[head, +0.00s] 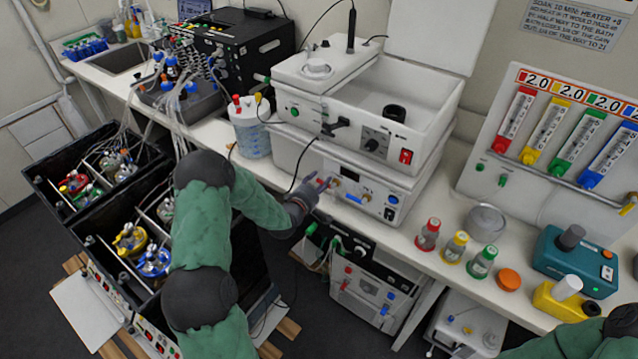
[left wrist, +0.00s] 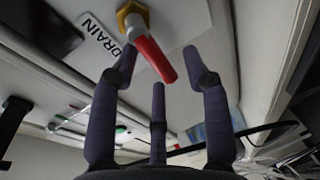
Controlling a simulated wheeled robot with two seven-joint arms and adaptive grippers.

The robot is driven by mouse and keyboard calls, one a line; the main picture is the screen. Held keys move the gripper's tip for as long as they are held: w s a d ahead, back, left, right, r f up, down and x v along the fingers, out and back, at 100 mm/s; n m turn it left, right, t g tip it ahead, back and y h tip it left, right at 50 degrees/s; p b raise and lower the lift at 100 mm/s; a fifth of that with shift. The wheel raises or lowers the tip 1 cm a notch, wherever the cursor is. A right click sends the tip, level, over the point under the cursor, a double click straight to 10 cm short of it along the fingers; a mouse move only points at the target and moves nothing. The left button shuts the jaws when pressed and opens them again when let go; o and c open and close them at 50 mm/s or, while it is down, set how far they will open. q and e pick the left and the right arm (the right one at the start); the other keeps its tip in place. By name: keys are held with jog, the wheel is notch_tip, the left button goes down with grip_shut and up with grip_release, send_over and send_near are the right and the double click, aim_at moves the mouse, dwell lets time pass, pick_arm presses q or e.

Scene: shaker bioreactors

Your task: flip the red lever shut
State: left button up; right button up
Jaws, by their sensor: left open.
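The red lever (left wrist: 153,58) sits on a brass valve fitting (left wrist: 131,14) beside a white plate marked DRAIN (left wrist: 98,35). In the left wrist view it slants down and to the right, with its free end between my fingers. My left gripper (left wrist: 155,78) is open, its dark fingers spread around the lever's end; I cannot tell whether any finger touches it. In the head view my left gripper (head: 314,190) is at the left end of the white bath unit's lower front (head: 372,180), and it mostly hides the lever there. My right gripper is out of view.
Red-, yellow- and green-capped bottles (head: 453,246) and a teal device (head: 575,262) stand on the bench to the right. Black bioreactor boxes (head: 75,150) are at the left. A black cable hangs near my left gripper.

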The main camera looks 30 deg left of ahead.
pick_arm(q)
jog(key=shift+s, duration=0.1)
jog(key=a+v, duration=0.1)
jog(key=v, duration=1)
jog(key=shift+s+d, duration=0.4)
jog(key=shift+d, duration=0.15)
jog(key=s+d+f+m+g+h+b, duration=0.1)
jog(key=s+d+f+m+g+h, duration=0.2)
jog(key=d+f, duration=0.5)
jog(key=s+d+f+m+g+b, duration=0.15)
jog(key=d+f+m+g, duration=0.35)
jog(key=f, duration=0.5)
jog(key=s+d+f+m+g+h+b, duration=0.1)
jog(key=s+d+f+m+g, duration=0.2)
jog(key=s+d, duration=0.4)
jog(key=s+d+f+m+g+h+b, duration=0.1)
jog(key=s+d+f+m+g, duration=0.3)
jog(key=s+d+f, duration=0.4)
jog(key=s+m, duration=0.1)
jog(key=s, duration=0.1)
jog(key=shift+s+d+f, duration=0.2)
jog(key=shift+s, duration=0.15)
